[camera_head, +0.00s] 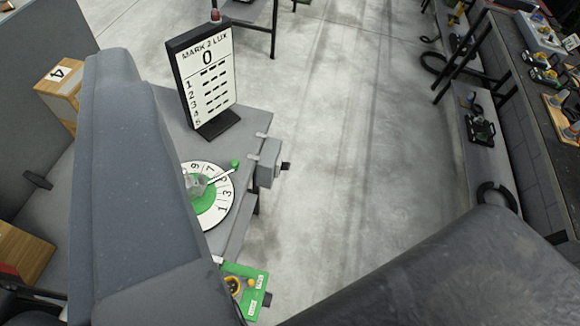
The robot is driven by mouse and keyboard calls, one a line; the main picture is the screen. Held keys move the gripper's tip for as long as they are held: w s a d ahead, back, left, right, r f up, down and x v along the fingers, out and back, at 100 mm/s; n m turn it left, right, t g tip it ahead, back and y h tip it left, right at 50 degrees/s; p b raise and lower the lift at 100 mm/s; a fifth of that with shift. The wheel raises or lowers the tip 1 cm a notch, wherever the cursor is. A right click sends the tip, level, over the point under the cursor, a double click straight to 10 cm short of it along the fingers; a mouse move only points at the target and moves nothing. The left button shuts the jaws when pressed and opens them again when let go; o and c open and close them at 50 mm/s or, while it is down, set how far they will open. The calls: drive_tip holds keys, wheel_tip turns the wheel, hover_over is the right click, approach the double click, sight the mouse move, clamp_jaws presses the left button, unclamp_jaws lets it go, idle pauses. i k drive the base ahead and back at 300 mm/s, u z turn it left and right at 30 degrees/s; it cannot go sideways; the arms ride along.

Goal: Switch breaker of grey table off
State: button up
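The grey table (252,128) stands left of centre, partly hidden behind a large grey part of my own arm. A small grey box (268,163) with a black knob or lever (285,166) is fixed to its right edge; it looks like the breaker, but its setting is too small to read. A green box (245,288) with a yellow round part and white labels sits at the table's lower edge, partly hidden. I cannot make out the fingertips of my gripper, and nothing of mine is seen touching either box.
On the table stand a "MARK 2 LUX" board (208,80) showing 0 and a numbered dial (222,205) with a green-tipped pointer. A wooden box (62,88) marked 4 is at left. Open concrete floor (345,120) lies right of the table. A workbench (538,100) with devices lines the right.

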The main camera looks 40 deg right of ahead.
sight(285, 166)
drive_tip(key=u, duration=1.8)
drive_tip(key=k, duration=1.05)
drive_tip(key=z, duration=1.95)
drive_tip(key=i, duration=1)
